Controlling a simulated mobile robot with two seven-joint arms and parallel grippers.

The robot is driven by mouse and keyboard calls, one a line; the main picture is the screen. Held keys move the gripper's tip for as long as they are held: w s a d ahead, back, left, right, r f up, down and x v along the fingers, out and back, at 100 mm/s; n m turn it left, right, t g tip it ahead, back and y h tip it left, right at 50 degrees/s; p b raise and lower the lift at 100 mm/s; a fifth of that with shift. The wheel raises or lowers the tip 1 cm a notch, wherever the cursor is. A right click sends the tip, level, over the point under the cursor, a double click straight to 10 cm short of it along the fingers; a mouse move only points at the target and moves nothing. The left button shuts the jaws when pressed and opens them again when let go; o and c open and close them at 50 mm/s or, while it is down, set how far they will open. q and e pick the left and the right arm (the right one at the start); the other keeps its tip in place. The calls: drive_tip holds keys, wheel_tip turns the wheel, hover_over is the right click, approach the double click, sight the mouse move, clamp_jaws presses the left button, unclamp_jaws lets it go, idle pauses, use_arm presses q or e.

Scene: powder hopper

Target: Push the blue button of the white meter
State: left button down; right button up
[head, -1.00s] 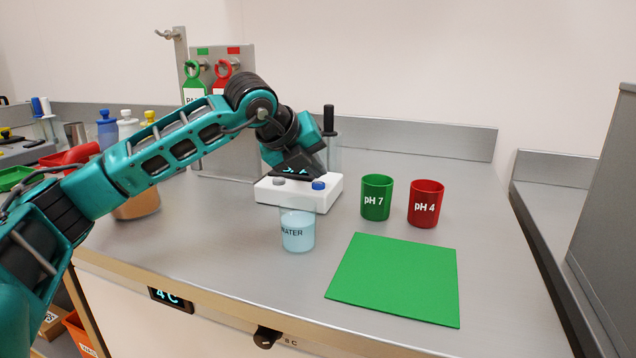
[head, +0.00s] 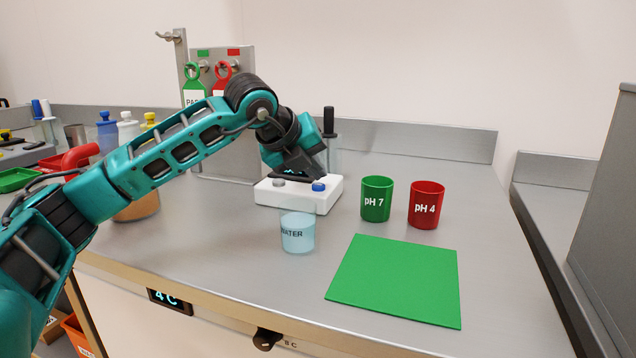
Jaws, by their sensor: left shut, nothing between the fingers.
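The white meter (head: 325,203) is a low white block on the grey bench, with a dark display at its back that my gripper largely covers. On its top are a grey button (head: 278,183) at left and a blue button (head: 318,187) at right. My left gripper (head: 322,178) reaches in from the left and points down, its fingers together and empty. Its tips are right at the back edge of the blue button; I cannot tell whether they touch it. My right gripper is out of view.
A water beaker (head: 298,234) stands in front of the meter. A green pH 7 cup (head: 376,200) and a red pH 4 cup (head: 426,206) stand to its right. A flat green mat (head: 394,281) lies at front right. A rack with tags (head: 222,72) stands behind my arm.

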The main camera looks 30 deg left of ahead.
sight(314, 186)
use_arm(q)
drive_tip(key=shift+r+p, duration=2.25)
drive_tip(key=shift+r, duration=0.75)
